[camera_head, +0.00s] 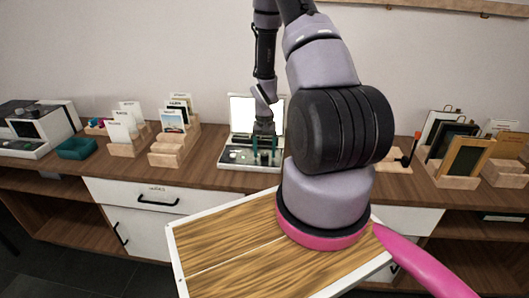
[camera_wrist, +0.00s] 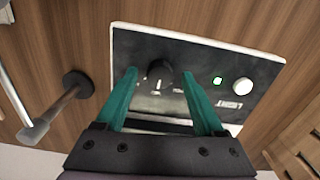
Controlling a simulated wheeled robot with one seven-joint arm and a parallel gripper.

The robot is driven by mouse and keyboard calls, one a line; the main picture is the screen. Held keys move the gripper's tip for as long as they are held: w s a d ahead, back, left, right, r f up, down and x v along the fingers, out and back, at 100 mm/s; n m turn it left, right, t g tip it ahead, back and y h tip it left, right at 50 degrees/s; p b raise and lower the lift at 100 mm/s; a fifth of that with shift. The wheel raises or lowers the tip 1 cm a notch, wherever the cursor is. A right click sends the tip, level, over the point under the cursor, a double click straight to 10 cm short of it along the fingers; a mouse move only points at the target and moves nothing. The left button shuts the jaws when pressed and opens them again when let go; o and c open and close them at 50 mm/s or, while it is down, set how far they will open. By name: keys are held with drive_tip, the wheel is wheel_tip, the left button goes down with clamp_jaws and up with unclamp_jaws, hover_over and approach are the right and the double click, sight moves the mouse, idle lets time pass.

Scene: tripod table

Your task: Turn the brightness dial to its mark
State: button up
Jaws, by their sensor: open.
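The brightness dial (camera_wrist: 159,84) is a black round knob with a white pointer line, on a dark panel (camera_wrist: 190,58) with a pale rim. In the wrist view, the pointer line aims toward the bottom of the picture. My gripper (camera_wrist: 157,72) is open, with one teal finger on each side of the dial and gaps showing between. I cannot tell how far the fingertips are above the panel. Faint white marks near the dial are too small to read. In the head view, my gripper (camera_head: 265,153) is over the light box (camera_head: 226,162), hiding the dial.
A green-lit indicator (camera_wrist: 217,81) and a white round knob (camera_wrist: 243,87) sit right of the dial. A metal handle or stand with a dark round foot (camera_wrist: 77,84) is at left. Card holders (camera_head: 170,148) stand left of the box; picture frames (camera_head: 462,160) stand right.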

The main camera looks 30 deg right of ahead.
sight(265, 154)
wheel_tip(265, 154, up, 11)
drive_tip(key=shift+f, duration=0.2)
idle(0.5)
